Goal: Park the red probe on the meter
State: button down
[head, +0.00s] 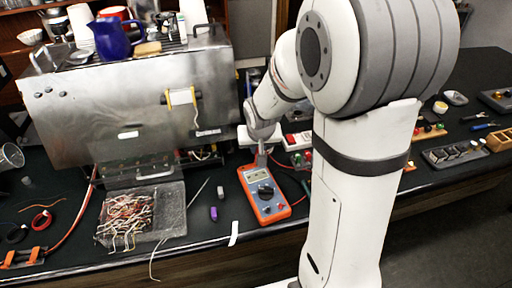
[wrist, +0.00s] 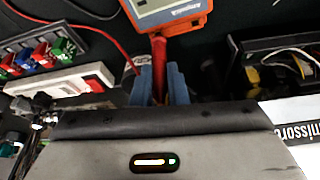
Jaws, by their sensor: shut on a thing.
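The orange meter (head: 265,196) with a dark dial lies on the black bench; its edge also shows at the top of the wrist view (wrist: 168,18). My gripper (head: 261,158) is at the far end of the meter. In the wrist view the blue fingers of my gripper (wrist: 158,82) are shut on the red probe (wrist: 158,55). The probe's visible end meets or overlaps the meter's edge; I cannot tell whether it touches. Its lower part is hidden between the fingers. In the head view the probe is too small to make out.
A steel brewer (head: 130,100) stands at the left, with a tray of tangled wires (head: 172,222) before it. A power strip (wrist: 65,83) and colored clips (wrist: 42,58) lie left of my gripper in the wrist view. A red cable (wrist: 90,32) runs nearby.

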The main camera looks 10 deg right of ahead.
jog(key=shift+f+b, duration=0.65)
jog(key=shift+b, duration=0.5)
dwell(1.3)
jog(key=c, duration=1.3)
grip_release()
jog(key=shift+c, duration=0.2)
jog(key=shift+r, duration=0.1)
jog(key=v, duration=0.7)
jog(key=shift+r+b, duration=0.3)
jog(key=shift+r, duration=0.05)
jog(key=shift+s, duration=0.2)
